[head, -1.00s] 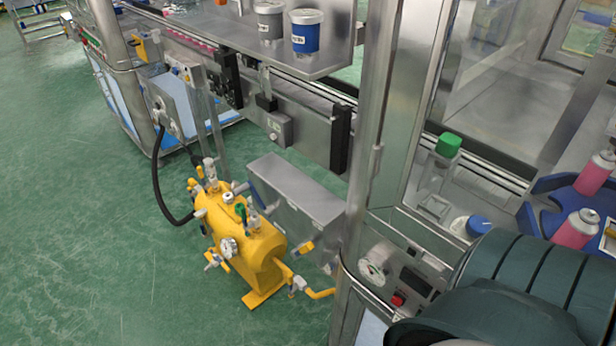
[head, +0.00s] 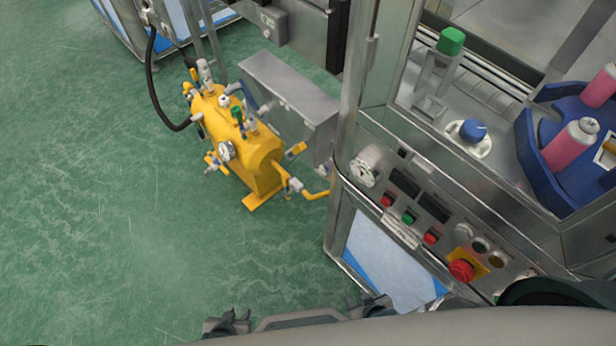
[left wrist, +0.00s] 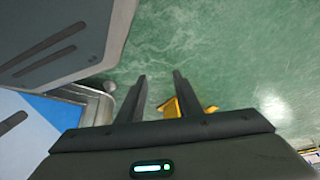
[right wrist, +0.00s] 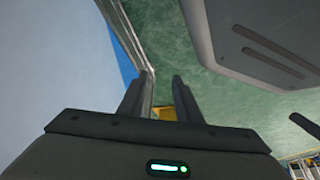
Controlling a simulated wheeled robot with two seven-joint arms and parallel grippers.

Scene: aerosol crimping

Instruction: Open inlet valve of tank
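The yellow tank (head: 262,157) stands low on the green floor, left of the steel machine. It carries a round gauge (head: 227,151), a green-handled valve (head: 238,117) and several yellow-handled valves, one of them at its right end (head: 297,149). I cannot tell which valve is the inlet. My left gripper (left wrist: 160,78) is open and empty; the tank (left wrist: 172,108) shows partly beyond its fingers. My right gripper (right wrist: 164,78) is open and empty, with a bit of yellow (right wrist: 167,114) beyond its fingers. Both are well apart from the tank.
A black hose (head: 152,90) curves to the tank's left end. A grey metal box (head: 290,90) sits behind it. The machine's control panel (head: 420,210), with a red emergency button (head: 461,270), stands at right. The floor (head: 120,220) left and front of the tank is clear.

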